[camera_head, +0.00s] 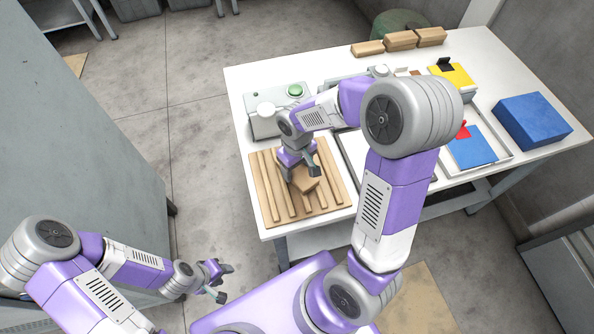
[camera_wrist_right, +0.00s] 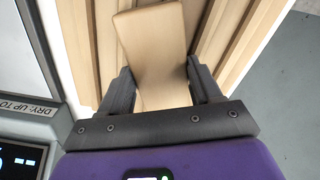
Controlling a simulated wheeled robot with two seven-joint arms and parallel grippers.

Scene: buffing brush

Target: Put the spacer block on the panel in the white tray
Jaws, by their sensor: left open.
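A slatted wooden panel (camera_head: 263,195) lies at the front left of the white table. The light wooden spacer block (camera_head: 307,185) is on it, partly hidden by my right gripper (camera_head: 304,168). In the right wrist view the block (camera_wrist_right: 152,45) lies skewed between the two dark fingers of my right gripper (camera_wrist_right: 162,82). Whether both fingers press on it cannot be told. A shallow white tray (camera_head: 507,150) is at the right, partly hidden by my right arm. My left gripper (camera_head: 219,281) is open and empty, off the table at the lower left.
A blue box (camera_head: 535,122) and a yellow item (camera_head: 455,77) are nearby. Wooden blocks (camera_head: 400,41) line the back edge. A grey device with a green button (camera_head: 279,108) stands behind the panel.

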